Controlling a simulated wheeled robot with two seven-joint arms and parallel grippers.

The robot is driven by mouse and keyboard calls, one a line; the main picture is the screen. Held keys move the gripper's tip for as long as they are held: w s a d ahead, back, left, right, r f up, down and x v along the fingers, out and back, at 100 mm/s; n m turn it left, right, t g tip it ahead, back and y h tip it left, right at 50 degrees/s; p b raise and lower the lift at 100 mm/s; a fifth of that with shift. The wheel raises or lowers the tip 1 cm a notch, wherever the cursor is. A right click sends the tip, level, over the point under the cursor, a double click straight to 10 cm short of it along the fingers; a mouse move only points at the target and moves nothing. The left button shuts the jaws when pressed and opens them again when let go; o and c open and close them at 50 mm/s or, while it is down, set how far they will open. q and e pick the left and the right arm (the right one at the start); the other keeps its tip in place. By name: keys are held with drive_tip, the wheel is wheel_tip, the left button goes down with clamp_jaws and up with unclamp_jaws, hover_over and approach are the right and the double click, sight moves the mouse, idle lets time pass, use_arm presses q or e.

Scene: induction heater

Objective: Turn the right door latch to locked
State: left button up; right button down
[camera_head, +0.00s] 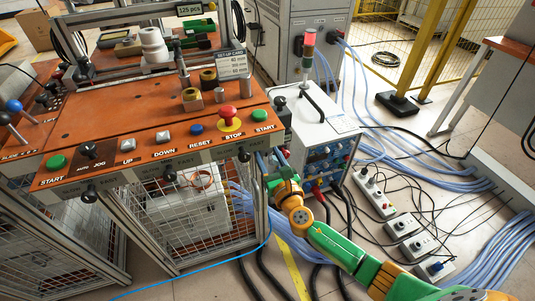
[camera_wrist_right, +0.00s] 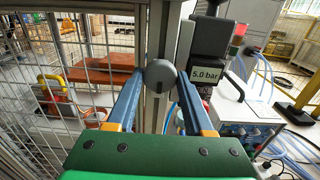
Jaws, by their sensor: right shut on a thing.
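The latch in my right gripper (camera_wrist_right: 160,92) is a round grey knob (camera_wrist_right: 160,74) with a dark vertical mark on its lower face. It sits in front of an aluminium post (camera_wrist_right: 156,30). The two blue fingers close on it from left and right. In the head view my right gripper (camera_head: 272,164) is at the right front corner of the orange-topped bench (camera_head: 130,125), and the held knob is not clearly visible there. Black knobs show under the bench's front edge, the rightmost (camera_head: 243,154) just left of my gripper. My left gripper is not in view.
A white power unit (camera_head: 318,135) with cables stands close right of my gripper. A black box labelled 5.0 bar (camera_wrist_right: 210,52) is right of the knob. Mesh doors (camera_head: 195,210) fill the bench front. Power strips (camera_head: 375,194) and blue hoses cover the floor at right.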

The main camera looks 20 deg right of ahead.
drive_tip(key=m+b, duration=0.1)
drive_tip(key=m, duration=0.3)
drive_tip(key=shift+f, duration=0.1)
drive_tip(key=m+b, duration=0.1)
drive_tip(key=m, duration=0.4)
drive_tip(key=shift+a, duration=0.1)
drive_tip(key=m+b, duration=0.1)
drive_tip(key=m, duration=0.4)
drive_tip(key=shift+r+m, duration=0.2)
drive_tip(key=shift+m, duration=1.7)
drive_tip(key=shift+c, duration=1.5)
unclamp_jaws()
